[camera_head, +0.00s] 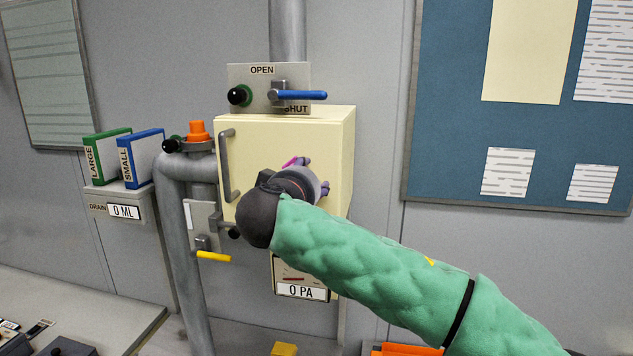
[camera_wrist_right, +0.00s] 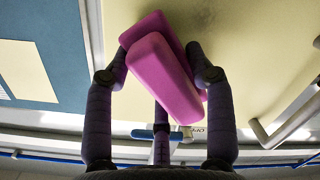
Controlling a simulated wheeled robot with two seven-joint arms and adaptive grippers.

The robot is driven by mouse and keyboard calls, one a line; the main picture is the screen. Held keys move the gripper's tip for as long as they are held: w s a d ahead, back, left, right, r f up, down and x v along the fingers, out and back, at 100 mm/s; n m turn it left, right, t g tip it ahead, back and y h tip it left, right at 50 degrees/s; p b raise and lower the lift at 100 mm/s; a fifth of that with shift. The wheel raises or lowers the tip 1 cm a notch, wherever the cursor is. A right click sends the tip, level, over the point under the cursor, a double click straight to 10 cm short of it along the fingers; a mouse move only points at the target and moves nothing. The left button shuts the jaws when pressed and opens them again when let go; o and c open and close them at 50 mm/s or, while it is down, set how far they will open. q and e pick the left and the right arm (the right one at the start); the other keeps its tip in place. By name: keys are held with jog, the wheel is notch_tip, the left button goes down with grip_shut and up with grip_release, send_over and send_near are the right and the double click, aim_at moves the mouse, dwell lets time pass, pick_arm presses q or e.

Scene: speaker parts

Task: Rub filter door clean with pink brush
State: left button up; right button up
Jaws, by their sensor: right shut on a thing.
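The filter door is the cream front of a box (camera_head: 258,141) on the wall, with a grey bar handle (camera_head: 229,165) at its left. My right gripper (camera_head: 301,168) is in front of the door, mostly hidden behind my own wrist in the head view. In the right wrist view my right gripper (camera_wrist_right: 158,72) is shut on the pink brush (camera_wrist_right: 163,80), one finger on each side. The brush lies against or close to the cream surface (camera_wrist_right: 262,50); I cannot tell whether it touches. My left gripper is not in view.
Above the box is a blue lever (camera_head: 302,95) between OPEN and SHUT labels. A yellow lever (camera_head: 213,257) and an orange cap (camera_head: 197,131) sit at the left pipe. A gauge reading 0 PA (camera_head: 300,291) hangs below. Green and blue binders (camera_head: 142,158) stand at left.

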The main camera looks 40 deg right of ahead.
jog(key=shift+w+a, duration=1.75)
jog(key=shift+w, duration=0.25)
jog(key=b+v, duration=0.1)
jog(key=v, duration=0.5)
jog(key=shift+f+b, duration=0.4)
jog(key=shift+f, duration=0.05)
jog(key=shift+s+a, duration=0.1)
jog(key=shift+a, duration=0.05)
jog(key=v, duration=0.2)
jog(key=shift+s+a+f+b, duration=0.15)
jog(key=shift+s+a+b, duration=0.1)
jog(key=shift+a+b, duration=0.05)
